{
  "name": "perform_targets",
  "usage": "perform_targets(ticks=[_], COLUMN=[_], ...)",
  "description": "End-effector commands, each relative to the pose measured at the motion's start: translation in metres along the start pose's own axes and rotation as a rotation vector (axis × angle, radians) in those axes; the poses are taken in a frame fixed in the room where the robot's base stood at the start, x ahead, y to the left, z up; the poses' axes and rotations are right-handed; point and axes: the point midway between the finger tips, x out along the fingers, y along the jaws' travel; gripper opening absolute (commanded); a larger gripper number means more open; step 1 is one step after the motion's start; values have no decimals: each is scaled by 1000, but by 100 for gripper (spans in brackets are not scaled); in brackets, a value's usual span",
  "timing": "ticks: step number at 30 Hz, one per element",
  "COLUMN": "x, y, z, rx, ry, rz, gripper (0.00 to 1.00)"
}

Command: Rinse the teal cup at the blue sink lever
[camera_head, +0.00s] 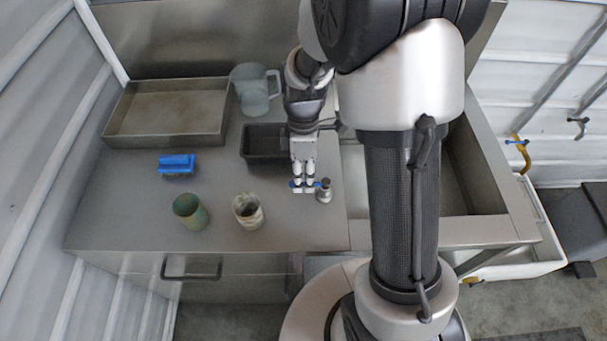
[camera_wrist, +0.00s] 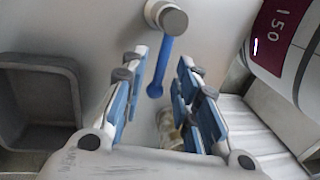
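The teal cup (camera_head: 190,211) stands upright on the steel counter at the left front, well away from my gripper. My gripper (camera_head: 304,187) reaches down to the small metal post (camera_head: 325,192) near the counter's right part. In the wrist view the blue lever (camera_wrist: 160,68) sticks out from the round post top (camera_wrist: 172,20) into the gap between my fingers (camera_wrist: 157,95). The fingers are apart, with clear space on both sides of the lever, and hold nothing. In the head view the lever is hard to tell from the blue finger pads.
A stained pale cup (camera_head: 248,211) stands right of the teal cup. Behind are a blue sponge-like block (camera_head: 177,164), a dark tub (camera_head: 262,160), a clear jug (camera_head: 255,92) and a large tray (camera_head: 165,138). The sink basin (camera_head: 462,185) is at right, partly behind my arm.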

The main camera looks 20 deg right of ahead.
Motion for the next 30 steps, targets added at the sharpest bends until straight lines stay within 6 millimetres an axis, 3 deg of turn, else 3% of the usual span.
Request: perform_targets(ticks=[11, 26, 30], x=[0, 0, -1], y=[0, 0, -5], z=[0, 0, 0], rx=[0, 0, -82], ry=[0, 0, -17], rz=[0, 1, 0], gripper=[0, 0, 0])
